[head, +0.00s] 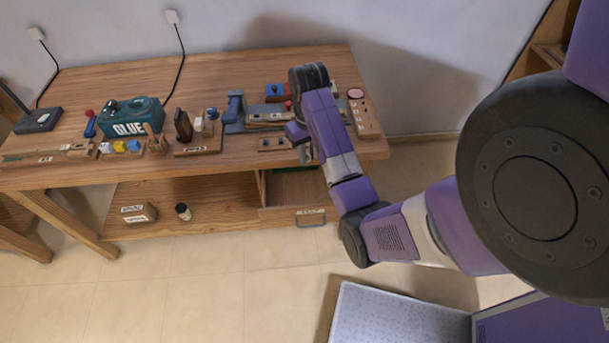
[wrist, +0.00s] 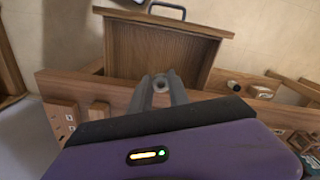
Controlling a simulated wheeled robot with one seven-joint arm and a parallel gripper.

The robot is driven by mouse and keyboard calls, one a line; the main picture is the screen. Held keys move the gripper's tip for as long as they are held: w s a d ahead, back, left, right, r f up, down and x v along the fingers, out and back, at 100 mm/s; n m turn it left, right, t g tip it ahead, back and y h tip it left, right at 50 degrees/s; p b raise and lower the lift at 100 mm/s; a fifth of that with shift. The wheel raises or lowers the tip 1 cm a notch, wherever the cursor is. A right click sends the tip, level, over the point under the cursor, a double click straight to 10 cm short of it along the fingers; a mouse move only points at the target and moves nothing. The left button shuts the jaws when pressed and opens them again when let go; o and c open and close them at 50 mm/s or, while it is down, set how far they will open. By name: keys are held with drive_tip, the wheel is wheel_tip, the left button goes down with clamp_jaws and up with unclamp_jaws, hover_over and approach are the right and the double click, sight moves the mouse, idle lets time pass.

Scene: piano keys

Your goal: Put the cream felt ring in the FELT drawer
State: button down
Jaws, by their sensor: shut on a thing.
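The cream felt ring (wrist: 160,84) shows as a small pale ring between the fingertips of my gripper (wrist: 160,88) in the wrist view. My gripper is shut on it and points down. A pulled-out wooden drawer (wrist: 190,28) lies just beyond the fingertips, and its visible floor looks empty. In the head view the drawer front (head: 288,219) has a pale label, too small to read, and a metal handle. There my arm hides the ring and covers part of the drawer's right side.
The workbench (head: 230,68) carries a teal GLUE machine (head: 130,116), a wooden block with tools (head: 197,145) and a small slotted block (head: 270,144). A labelled box (head: 139,213) and a dark bottle (head: 183,211) stand on the lower shelf.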

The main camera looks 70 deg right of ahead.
sight(308, 197)
wheel_tip(308, 197, down, 20)
drive_tip(key=b, duration=0.3)
drive_tip(key=shift+b, duration=0.35)
drive_tip(key=c, duration=1.2)
unclamp_jaws()
drive_tip(key=shift+f, duration=0.1)
drive_tip(key=shift+c, duration=0.2)
wheel_tip(308, 197, up, 12)
drive_tip(key=shift+r, duration=0.2)
drive_tip(key=shift+s, duration=0.1)
